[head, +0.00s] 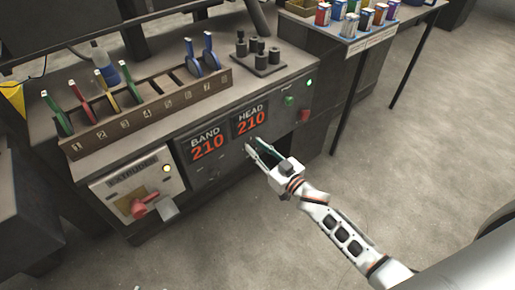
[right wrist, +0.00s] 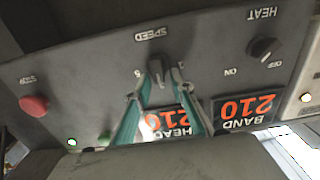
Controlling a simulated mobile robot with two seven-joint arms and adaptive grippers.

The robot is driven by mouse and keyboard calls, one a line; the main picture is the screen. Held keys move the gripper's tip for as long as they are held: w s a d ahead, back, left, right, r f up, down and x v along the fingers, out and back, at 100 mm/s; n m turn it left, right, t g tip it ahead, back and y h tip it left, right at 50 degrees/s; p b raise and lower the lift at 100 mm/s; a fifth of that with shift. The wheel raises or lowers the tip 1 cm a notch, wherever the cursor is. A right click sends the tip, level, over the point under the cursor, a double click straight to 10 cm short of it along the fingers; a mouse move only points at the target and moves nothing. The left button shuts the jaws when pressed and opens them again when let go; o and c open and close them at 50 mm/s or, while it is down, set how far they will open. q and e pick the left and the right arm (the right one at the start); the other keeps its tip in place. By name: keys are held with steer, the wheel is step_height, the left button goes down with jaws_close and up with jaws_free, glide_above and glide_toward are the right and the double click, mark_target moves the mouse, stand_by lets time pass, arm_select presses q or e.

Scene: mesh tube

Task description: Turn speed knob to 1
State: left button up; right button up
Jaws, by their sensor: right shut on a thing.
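The speed knob (right wrist: 160,77) is on the grey control panel (right wrist: 95,75), beside the upside-down SPEED label in the right wrist view. My right gripper (right wrist: 164,73) has its two teal fingertips on either side of the knob and is shut on it. The fingers hide part of the knob, and I cannot read its exact setting. In the head view my right gripper (head: 250,145) reaches the front of the machine below the HEAD display, and the knob is hidden there. My left gripper is not in view.
A dark HEAT knob (right wrist: 264,49) and a red stop button (right wrist: 34,106) flank the speed knob. The BAND display (head: 207,147) and HEAD display (head: 250,119) both read 210. A red lever (head: 145,203) sticks out at the lower left. Open floor (head: 400,180) lies to the right.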

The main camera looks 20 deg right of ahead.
steer(key=shift+n, duration=0.3)
steer(key=n, duration=0.3)
steer(key=shift+s+a+f+n, duration=0.15)
steer(key=shift+a+n, duration=0.15)
steer(key=shift+n, duration=0.1)
arm_select(q)
steer(key=b, duration=0.2)
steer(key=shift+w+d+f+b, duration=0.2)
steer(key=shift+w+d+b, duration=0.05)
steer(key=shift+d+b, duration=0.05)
arm_select(e)
steer(key=n, duration=0.3)
steer(key=f+n, duration=0.1)
steer(key=n, duration=0.3)
steer(key=a+n, duration=0.1)
steer(key=n, duration=0.3)
steer(key=shift+s+f, duration=0.2)
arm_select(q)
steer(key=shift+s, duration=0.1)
arm_select(e)
steer(key=shift+n, duration=0.3)
steer(key=o, duration=0.7)
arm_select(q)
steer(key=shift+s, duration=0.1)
arm_select(e)
steer(key=shift+o, duration=0.2)
